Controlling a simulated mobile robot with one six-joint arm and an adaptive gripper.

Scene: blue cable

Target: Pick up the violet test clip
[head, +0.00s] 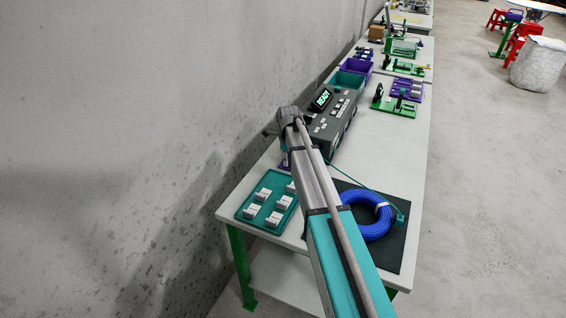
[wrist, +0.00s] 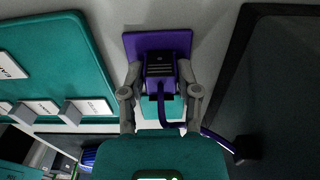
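The violet test clip (wrist: 160,66) has a dark ribbed top and stands in front of a flat violet plate (wrist: 157,40) in the wrist view. A violet lead runs from the clip down and to the right. My gripper (wrist: 160,78) has one finger on each side of the clip, close to its flanks. Whether the fingers press on it or leave a thin gap cannot be told. In the head view my arm hides the clip and the fingertips; only a sliver of violet (head: 284,163) shows beside the arm.
A teal tray (head: 253,215) with several white blocks lies left of my arm. A grey console (head: 338,130) reading "READY" stands just beyond. A blue cable coil (head: 378,226) lies on a black mat (head: 397,250) to the right. A grey wall is close at left.

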